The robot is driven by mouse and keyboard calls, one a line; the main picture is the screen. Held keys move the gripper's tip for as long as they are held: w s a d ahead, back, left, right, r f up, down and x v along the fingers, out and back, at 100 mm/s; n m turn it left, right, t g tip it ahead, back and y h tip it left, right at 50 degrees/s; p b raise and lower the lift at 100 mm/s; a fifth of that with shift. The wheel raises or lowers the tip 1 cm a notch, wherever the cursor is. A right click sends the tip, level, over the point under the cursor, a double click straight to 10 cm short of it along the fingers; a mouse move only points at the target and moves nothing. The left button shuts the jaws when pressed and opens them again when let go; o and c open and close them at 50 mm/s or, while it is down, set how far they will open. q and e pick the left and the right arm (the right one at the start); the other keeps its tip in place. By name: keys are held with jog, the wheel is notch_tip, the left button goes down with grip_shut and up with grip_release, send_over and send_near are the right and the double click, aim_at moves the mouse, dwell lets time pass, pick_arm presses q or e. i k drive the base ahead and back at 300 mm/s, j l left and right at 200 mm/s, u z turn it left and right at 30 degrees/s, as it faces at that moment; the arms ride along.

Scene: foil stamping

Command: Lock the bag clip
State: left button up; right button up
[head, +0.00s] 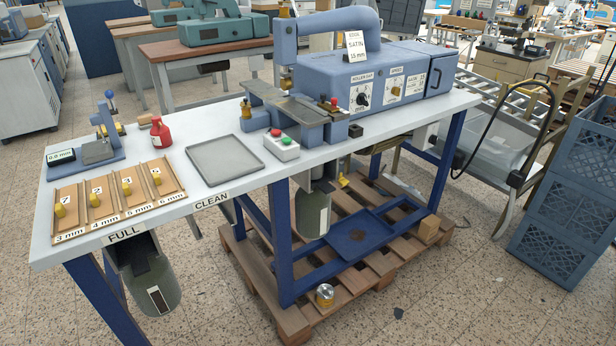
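A grey-green bag (312,212) hangs beneath the blue machine, below the table's front edge, with its top at a dark collar (320,184). A small yellow part (343,181) shows just right of that collar; I cannot tell whether it is the bag clip, or whether a clip is open or locked. A second grey-green bag (157,277) with a pale label hangs under the front left of the table, below the FULL sign (124,235). Its top is partly hidden by dark parts. Neither of my grippers is in view.
The white table (225,204) holds the blue machine (372,82), a grey tray (222,158), a button box (281,146), a red bottle (161,133) and a wooden rack (118,200). A wooden pallet (285,312) and a metal can (324,295) are below. The front-left floor is clear.

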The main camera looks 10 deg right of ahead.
aim_at(341, 181)
jog(key=i+l, duration=0.15)
jog(key=l, duration=0.3)
jog(key=i+l, duration=0.1)
jog(key=l, duration=0.3)
jog(key=i+l+u, duration=0.1)
jog(key=l, duration=0.35)
jog(key=i+l, duration=0.15)
jog(key=l, duration=0.3)
jog(key=i+l+u, duration=0.1)
jog(key=l, duration=0.35)
jog(key=i+l, duration=0.15)
jog(key=l, duration=0.3)
